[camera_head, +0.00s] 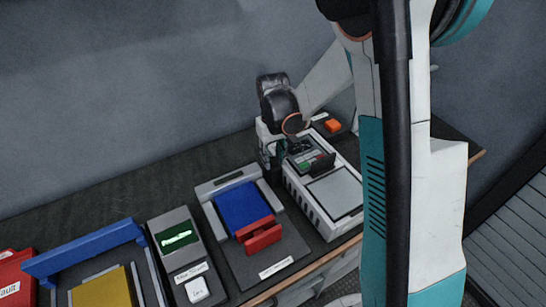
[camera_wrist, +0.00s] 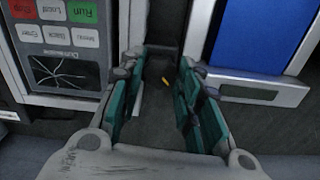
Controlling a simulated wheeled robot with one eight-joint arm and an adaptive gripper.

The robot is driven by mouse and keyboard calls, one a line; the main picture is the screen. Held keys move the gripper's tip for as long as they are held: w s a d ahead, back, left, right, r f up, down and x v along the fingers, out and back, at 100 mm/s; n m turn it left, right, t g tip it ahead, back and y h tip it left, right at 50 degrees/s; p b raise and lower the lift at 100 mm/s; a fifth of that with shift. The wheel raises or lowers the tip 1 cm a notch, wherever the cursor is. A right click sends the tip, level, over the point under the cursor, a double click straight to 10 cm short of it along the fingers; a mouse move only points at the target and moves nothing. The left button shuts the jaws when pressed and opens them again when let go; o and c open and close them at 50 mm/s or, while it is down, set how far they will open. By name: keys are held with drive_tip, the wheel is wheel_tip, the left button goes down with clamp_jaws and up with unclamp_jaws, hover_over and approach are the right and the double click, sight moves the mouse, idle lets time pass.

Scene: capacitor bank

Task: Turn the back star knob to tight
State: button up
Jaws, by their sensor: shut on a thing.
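My gripper (camera_head: 271,156) reaches down at the back of the bench, between the white keypad unit and the blue-panelled unit. In the wrist view its teal fingers (camera_wrist: 162,88) stand on both sides of a dark part with a small yellow-orange mark (camera_wrist: 166,82). I take this dark part to be the back star knob; its star outline does not show clearly. The gripper is shut on it. In the head view the knob is hidden behind the gripper, and I cannot read its tight or loose setting.
The white keypad unit (camera_head: 335,192) stands close to the right of my gripper. The unit with a blue panel (camera_head: 238,208) and red handle (camera_head: 262,235) stands to its left. A grey box with a green display (camera_head: 176,237) and a blue-handled tray (camera_head: 85,250) stand farther left.

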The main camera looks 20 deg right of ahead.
sight(273, 160)
drive_tip(key=m, duration=0.4)
drive_tip(key=shift+m+b, duration=0.3)
drive_tip(key=m, duration=0.4)
drive_tip(key=shift+m, duration=0.3)
drive_tip(key=shift+c, duration=0.2)
drive_tip(key=o, duration=1.1)
wheel_tip(273, 160, up, 12)
